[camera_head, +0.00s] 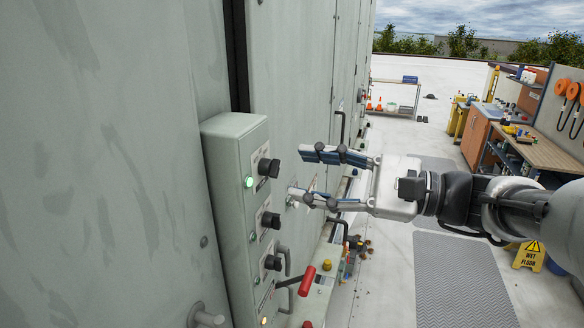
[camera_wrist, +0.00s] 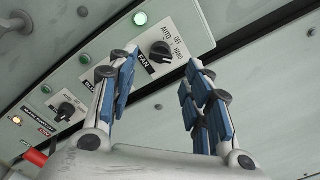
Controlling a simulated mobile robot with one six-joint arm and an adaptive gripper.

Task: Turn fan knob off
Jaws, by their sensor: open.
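The fan knob (camera_wrist: 160,51) is black and sits on the grey-green control box, beside a FAN label with AUTO, OFF and HAND marks. I cannot tell for certain which mark it points to. A lit green lamp (camera_wrist: 140,18) is next to it. In the head view the fan knob (camera_head: 268,167) is the topmost of three on the box (camera_head: 228,160). My gripper (camera_head: 308,172) is open and empty, to the right of the knob and apart from it. In the wrist view the knob shows between my blue-padded fingers (camera_wrist: 158,68), beyond their tips.
Two more black knobs, middle (camera_head: 270,220) and lower (camera_head: 272,262), sit below on the box. A red-handled lever (camera_head: 306,280) sticks out near its foot. A metal door handle (camera_head: 205,318) is at the lower left. A workbench (camera_head: 540,150) and wet-floor sign (camera_head: 529,256) stand far right.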

